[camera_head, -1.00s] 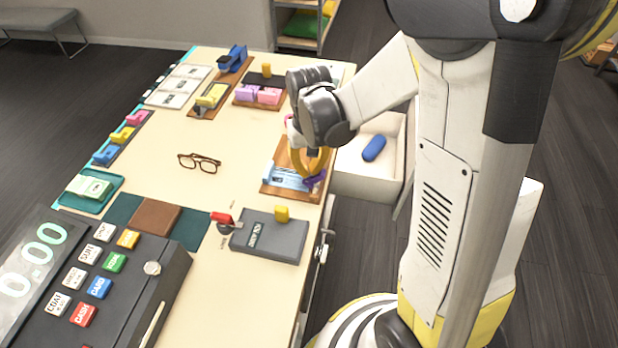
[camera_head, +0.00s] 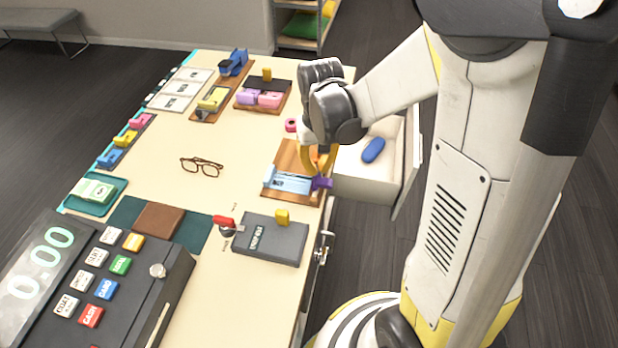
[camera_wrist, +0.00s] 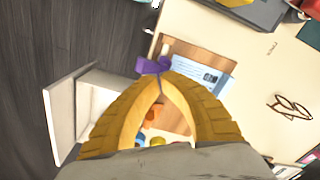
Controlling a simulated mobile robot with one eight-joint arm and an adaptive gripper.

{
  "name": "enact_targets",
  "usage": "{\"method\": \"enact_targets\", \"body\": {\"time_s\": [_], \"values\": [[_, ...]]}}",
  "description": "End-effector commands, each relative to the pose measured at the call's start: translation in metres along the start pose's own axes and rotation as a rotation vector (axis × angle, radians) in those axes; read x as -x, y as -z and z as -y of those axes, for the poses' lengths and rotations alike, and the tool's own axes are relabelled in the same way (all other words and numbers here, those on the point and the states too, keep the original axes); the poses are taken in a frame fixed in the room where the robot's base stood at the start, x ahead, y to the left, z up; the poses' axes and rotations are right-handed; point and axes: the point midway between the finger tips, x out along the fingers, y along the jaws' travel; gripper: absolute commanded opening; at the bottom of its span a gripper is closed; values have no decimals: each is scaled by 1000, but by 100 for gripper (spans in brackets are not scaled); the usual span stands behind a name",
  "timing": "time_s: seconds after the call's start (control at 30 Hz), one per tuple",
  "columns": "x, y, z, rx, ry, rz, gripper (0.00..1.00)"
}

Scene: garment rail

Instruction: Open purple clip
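The purple clip (camera_head: 321,183) sits at the right edge of a wooden board (camera_head: 290,156), by blue-and-white printed cards (camera_head: 292,182). The wrist view also shows the purple clip (camera_wrist: 151,66), just beyond my fingertips. My gripper (camera_wrist: 160,78) points down at it with its yellow fingers drawn together, and a thin purple part shows between the tips. In the head view my gripper (camera_head: 318,172) is over the board's right side, and the wrist hides part of it.
An open drawer (camera_head: 366,188) with a blue case (camera_head: 373,150) juts out right of the table. A dark box (camera_head: 270,240) and red-handled lever (camera_head: 224,222) stand in front. Glasses (camera_head: 202,167) lie left, with clear table around them.

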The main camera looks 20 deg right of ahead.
Motion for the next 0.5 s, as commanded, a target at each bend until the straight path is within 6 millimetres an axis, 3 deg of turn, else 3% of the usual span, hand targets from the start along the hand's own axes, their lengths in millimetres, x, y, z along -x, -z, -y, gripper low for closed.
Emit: {"method": "enact_targets", "body": {"time_s": [0.5], "values": [[48, -3, -5, -1, 0, 0, 0]]}}
